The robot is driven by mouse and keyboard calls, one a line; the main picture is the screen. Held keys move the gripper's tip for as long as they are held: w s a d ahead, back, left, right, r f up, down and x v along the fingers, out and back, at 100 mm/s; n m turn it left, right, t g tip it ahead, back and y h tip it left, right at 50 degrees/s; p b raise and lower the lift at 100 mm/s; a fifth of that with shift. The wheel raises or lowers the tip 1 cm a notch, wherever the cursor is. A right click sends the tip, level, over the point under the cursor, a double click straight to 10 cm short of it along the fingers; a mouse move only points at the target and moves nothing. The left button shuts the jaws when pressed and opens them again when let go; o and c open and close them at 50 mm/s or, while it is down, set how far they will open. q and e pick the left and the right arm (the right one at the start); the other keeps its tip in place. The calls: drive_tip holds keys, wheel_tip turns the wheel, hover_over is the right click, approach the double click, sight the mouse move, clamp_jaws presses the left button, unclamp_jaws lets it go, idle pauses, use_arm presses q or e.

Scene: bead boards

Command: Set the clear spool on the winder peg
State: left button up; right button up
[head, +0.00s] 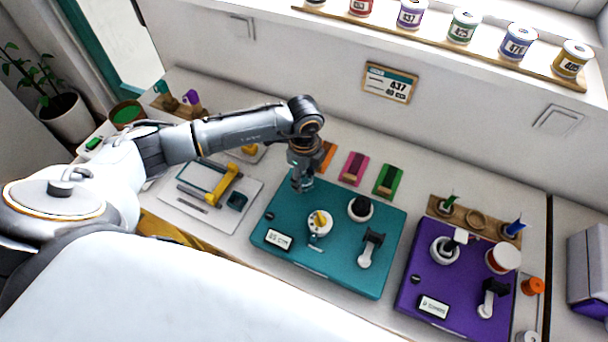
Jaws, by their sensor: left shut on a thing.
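My left gripper (302,184) points down above the back left part of the teal winder board (290,212). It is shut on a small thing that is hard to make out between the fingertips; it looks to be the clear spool. The held thing appears above the board, apart from the fittings. The teal board bears a white round fitting with a yellow piece (319,222), a dark round knob on a white ring (360,208) and a dark-topped lever (370,247). Which fitting is the winder peg is not certain. My right gripper is out of view.
A purple board (425,278) with similar fittings stands to the right, with a red-and-white spool (503,258) on it. An orange spool (532,286) is beside it. Orange, pink (354,168) and green (388,180) blocks lie behind the teal board. A yellow-handled device (222,185) stands left.

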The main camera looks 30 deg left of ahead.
use_arm(q)
drive_tip(key=shift+f+b, duration=0.5)
drive_tip(key=shift+f, duration=0.25)
drive_tip(key=shift+f, duration=0.15)
drive_tip(key=shift+f+b, duration=0.8)
drive_tip(key=shift+f, duration=0.1)
drive_tip(key=o, duration=0.9)
drive_tip(key=shift+o, duration=0.2)
wheel_tip(320, 180, up, 7)
drive_tip(key=p, duration=0.5)
drive_tip(key=shift+r+p, duration=0.1)
drive_tip(key=shift+p, duration=0.3)
